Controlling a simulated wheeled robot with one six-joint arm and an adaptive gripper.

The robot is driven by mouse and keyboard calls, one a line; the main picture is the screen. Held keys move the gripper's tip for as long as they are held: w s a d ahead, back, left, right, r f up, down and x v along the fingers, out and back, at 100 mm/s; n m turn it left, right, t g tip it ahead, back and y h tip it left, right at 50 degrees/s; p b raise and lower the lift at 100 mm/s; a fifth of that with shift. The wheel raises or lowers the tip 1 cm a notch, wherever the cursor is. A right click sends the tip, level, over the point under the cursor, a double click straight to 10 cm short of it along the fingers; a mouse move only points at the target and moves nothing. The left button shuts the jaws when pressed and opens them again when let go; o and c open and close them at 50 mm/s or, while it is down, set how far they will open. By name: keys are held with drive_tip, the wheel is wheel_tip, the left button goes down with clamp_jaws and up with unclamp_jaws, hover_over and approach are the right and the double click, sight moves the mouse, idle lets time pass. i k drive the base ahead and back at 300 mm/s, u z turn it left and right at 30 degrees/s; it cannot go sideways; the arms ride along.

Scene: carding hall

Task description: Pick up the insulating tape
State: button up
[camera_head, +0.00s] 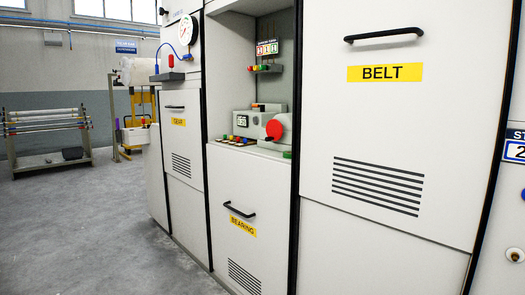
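I cannot make out any insulating tape for certain in the head view. A small green thing (287,155) sits at the front right edge of the open niche; it is too small to tell what it is. A row of small coloured pieces (238,140) lies at the niche's front left. My gripper is not in view.
Tall white cabinets run along the right, with closed doors marked BELT (385,73), BEARING (243,227) and another label (178,122). The niche holds a grey device with a red disc (275,130). A rack of rollers (45,130) stands far left. The grey floor (90,235) at left is clear.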

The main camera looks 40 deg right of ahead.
sight(287, 154)
drive_tip(key=i, duration=1.45)
drive_tip(key=z, duration=3)
